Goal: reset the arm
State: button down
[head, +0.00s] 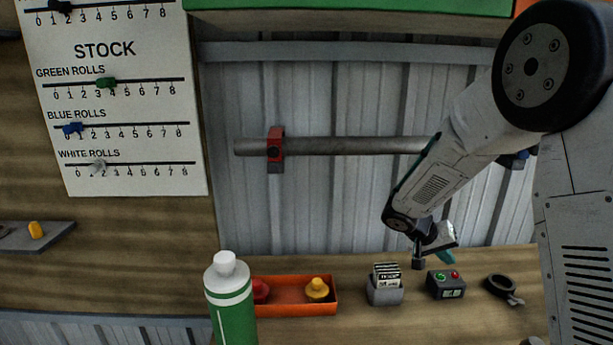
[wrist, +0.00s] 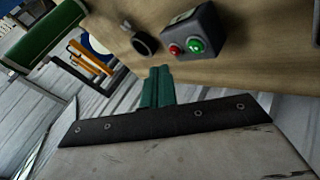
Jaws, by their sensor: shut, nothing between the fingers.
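My gripper (head: 446,257) shows in the head view at the end of my arm, just above the back of the bench, behind the button box. Its teal fingers are closed together with nothing between them. In the wrist view the fingers (wrist: 158,88) show side by side and shut, pointing toward the bench edge. The arm is bent downward from the upper right, in front of the grey wall pipe.
The button box (head: 446,284), a card holder (head: 385,289), a black ring (head: 501,287) and an orange tray (head: 290,309) stand on the bench (head: 410,325). A green bottle (head: 231,305) stands in front. A pipe (head: 350,146) crosses the corrugated wall. A stock board (head: 120,120) hangs left.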

jog(key=s+a+r+n+y, duration=0.1)
jog(key=s+a+r+y, duration=0.2)
jog(key=s, duration=0.8)
jog(key=s+a+r+n+y, duration=0.2)
jog(key=s+a+r, duration=0.3)
jog(key=s, duration=0.7)
jog(key=s+a+r+n+y, duration=0.1)
jog(key=s+a+r+y, duration=0.2)
jog(key=s+r, duration=0.4)
jog(key=shift+s+a+r+n+y, duration=0.35)
jog(key=shift+s+a+n+y, duration=0.05)
jog(key=shift+s, duration=2.1)
